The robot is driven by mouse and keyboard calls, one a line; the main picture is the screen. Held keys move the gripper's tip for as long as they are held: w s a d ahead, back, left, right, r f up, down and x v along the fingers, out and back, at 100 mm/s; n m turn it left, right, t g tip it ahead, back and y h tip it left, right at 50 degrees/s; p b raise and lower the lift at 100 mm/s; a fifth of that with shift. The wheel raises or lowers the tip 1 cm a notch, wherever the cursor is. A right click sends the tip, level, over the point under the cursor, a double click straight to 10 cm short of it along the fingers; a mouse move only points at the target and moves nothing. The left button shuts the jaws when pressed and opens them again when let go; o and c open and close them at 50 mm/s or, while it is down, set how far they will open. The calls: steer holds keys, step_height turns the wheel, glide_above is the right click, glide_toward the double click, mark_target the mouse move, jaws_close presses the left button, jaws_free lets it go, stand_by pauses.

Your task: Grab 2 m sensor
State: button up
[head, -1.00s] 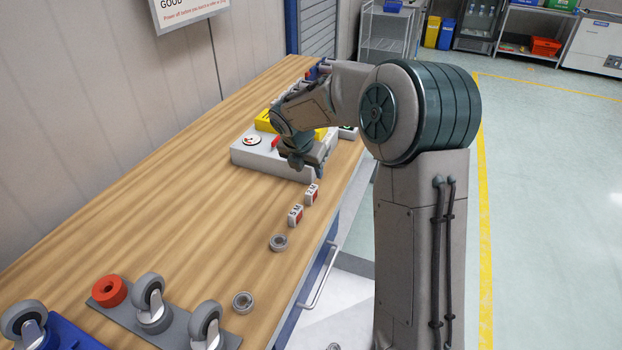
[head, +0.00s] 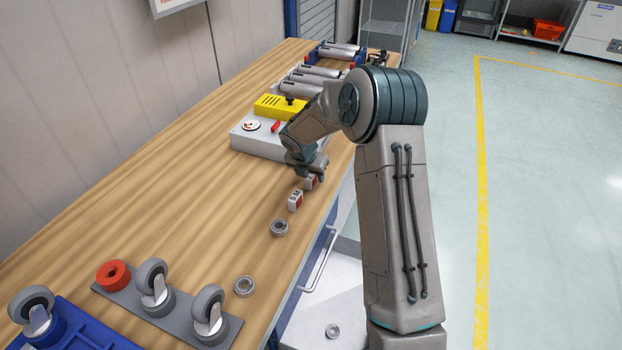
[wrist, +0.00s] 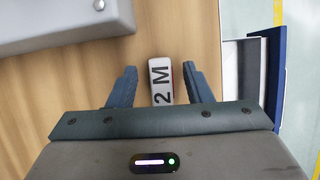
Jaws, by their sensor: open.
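The 2 M sensor (wrist: 161,82) is a small white block with black "2 M" lettering and a red side. In the wrist view it stands between the tips of my gripper (wrist: 157,85), whose two blue fingers are open on either side with gaps. In the head view the sensor (head: 311,182) is partly hidden by my gripper (head: 308,172), which is over it near the table's front edge. A similar 5 M sensor (head: 295,201) stands just nearer the camera on the table.
A grey box with a gauge (head: 250,141) and a yellow block (head: 278,107) stands behind my gripper; its edge also shows in the wrist view (wrist: 70,22). Metal rings (head: 279,228) and a caster plate (head: 180,322) lie nearer the camera. The wooden table (head: 170,200) is clear at left.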

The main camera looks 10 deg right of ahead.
steer(key=shift+w+d+f, duration=0.2)
steer(key=shift+w+f, duration=0.05)
steer(key=shift+f, duration=0.35)
jaws_close()
steer(key=shift+r, duration=0.15)
